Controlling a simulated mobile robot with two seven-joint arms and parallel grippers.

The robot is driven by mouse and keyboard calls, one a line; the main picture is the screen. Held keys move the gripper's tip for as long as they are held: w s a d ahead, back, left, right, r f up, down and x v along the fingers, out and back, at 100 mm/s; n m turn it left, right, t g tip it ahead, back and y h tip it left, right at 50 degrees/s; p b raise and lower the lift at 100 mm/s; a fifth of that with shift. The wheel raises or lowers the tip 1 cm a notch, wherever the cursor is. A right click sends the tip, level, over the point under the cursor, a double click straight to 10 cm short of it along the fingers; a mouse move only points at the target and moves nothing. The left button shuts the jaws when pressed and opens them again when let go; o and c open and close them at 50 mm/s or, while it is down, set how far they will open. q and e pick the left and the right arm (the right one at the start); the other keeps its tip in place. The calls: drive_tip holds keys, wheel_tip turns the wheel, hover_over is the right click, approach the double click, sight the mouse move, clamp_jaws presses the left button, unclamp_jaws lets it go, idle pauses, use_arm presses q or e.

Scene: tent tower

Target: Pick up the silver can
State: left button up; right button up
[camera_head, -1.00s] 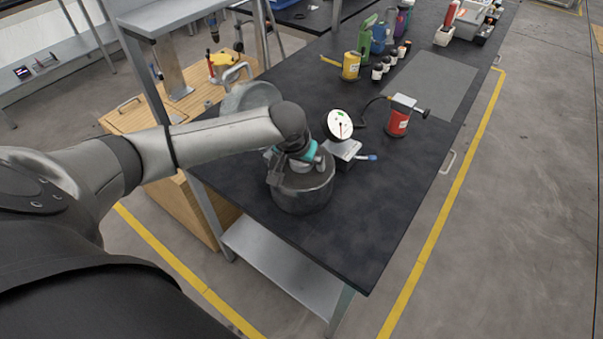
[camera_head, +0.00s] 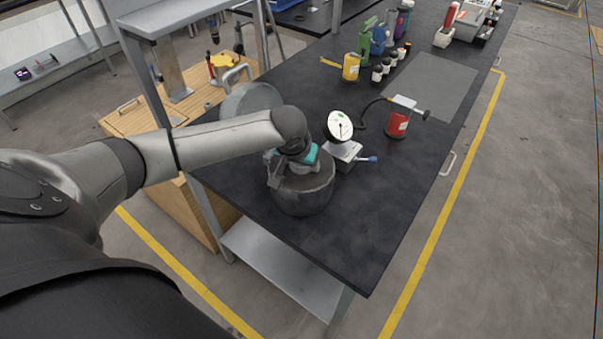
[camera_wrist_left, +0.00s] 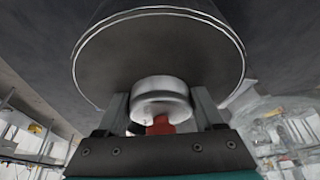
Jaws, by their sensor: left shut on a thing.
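The silver can (camera_head: 303,197), a wide grey metal can, stands upright near the front end of the black workbench. My left gripper (camera_head: 293,172) is over its top, with the arm coming in from the left. In the left wrist view the fingers (camera_wrist_left: 163,108) are shut on the pale round knob on top of the can. The can's round rimmed top (camera_wrist_left: 160,50) fills the upper part of that view. Something red shows just below the knob. Whether the can's base touches the bench is hard to tell. My right gripper is not in view.
A dial gauge (camera_head: 339,126) on a small stand is close behind and right of the can. A red canister (camera_head: 397,124) stands farther right. Another grey metal vessel (camera_head: 250,100) with a handle is behind the arm. The bench (camera_head: 350,220) is clear at front right.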

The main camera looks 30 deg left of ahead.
use_arm(q)
clamp_jaws()
drive_tip(key=shift+r, duration=0.1)
